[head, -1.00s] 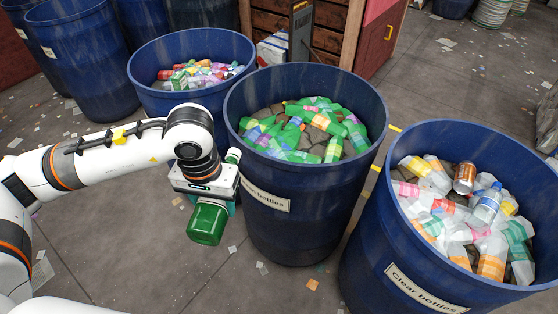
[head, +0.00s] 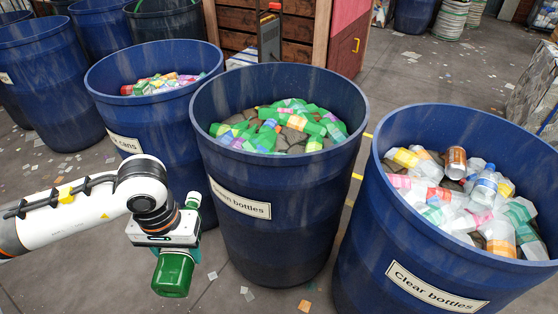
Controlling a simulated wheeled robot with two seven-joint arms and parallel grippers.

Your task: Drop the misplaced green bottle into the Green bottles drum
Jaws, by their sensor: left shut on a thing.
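My left gripper (head: 172,248) is shut on a green bottle (head: 173,273). The bottle's wide green end hangs below the gripper and its pale cap end shows above it. Gripper and bottle are in front of and left of the Green bottles drum (head: 270,225), below its rim and outside it. That drum is blue, its label partly hidden by shadow and curve, and holds green bottles with some coloured labels. The fingers are mostly hidden by the gripper body and bottle. My right gripper is not in view.
The Clear bottles drum (head: 360,260) stands at the right, holding clear bottles and a brown can (head: 456,162). A cans drum (head: 100,95) stands behind my left arm. More blue drums (head: 50,100) are at the back left. Open floor lies at the lower left.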

